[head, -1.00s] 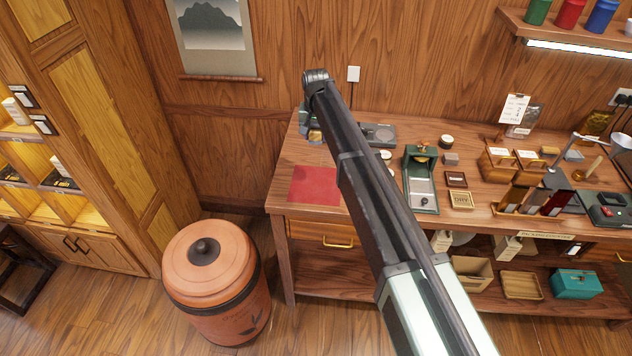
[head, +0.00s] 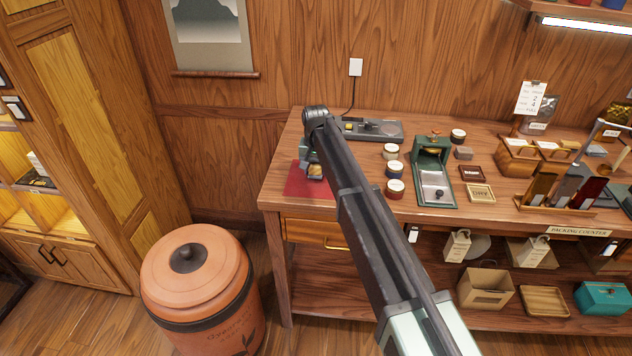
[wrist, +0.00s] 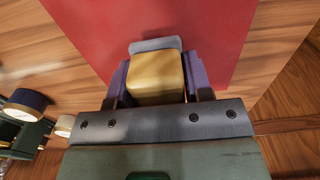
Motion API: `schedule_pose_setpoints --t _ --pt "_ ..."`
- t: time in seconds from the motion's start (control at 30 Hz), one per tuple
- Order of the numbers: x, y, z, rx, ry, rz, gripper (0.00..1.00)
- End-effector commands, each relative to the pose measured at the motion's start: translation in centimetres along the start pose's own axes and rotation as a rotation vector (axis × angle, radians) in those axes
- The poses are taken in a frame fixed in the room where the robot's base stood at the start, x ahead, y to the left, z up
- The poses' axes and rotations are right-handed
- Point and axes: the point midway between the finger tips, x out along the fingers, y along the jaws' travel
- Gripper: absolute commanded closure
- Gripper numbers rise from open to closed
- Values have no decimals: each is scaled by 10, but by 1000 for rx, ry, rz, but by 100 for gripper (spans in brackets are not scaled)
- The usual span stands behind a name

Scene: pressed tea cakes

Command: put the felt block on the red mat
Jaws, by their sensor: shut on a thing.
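The felt block (wrist: 157,79), a tan-yellow block with a grey layer at its far end, is between the purple-padded fingers of my gripper (wrist: 157,82) in the wrist view. My gripper is shut on it. The red mat (wrist: 215,28) lies beyond and below the block. In the head view the red mat (head: 301,187) is at the counter's left end, and my gripper (head: 314,172) is over it, partly hidden by my arm. I cannot tell whether the block touches the mat.
Several small round tins (head: 395,188) stand right of my arm, beside a green device (head: 433,172). A dark flat device (head: 372,130) lies behind. A large terracotta jar (head: 198,288) stands on the floor at the left. The tins' side also shows in the wrist view.

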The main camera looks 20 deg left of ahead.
Motion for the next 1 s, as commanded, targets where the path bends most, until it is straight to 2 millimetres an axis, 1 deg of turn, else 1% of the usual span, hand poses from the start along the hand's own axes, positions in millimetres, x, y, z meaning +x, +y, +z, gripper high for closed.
schedule_pose_setpoints --t 0.03,0.07,0.23,0.43,0.47,0.6,0.87,0.97,1.0 --pt "21 0 0 0 0 0 73" --pt "23 0 0 0 0 0 73" --pt "17 0 0 0 0 0 73" --pt "22 0 0 0 0 0 73" --pt "21 0 0 0 0 0 51" --pt "20 0 0 0 0 0 29" --pt "18 0 0 0 0 0 28" --pt "9 0 0 0 0 0 28" --pt "2 0 0 0 0 0 28"
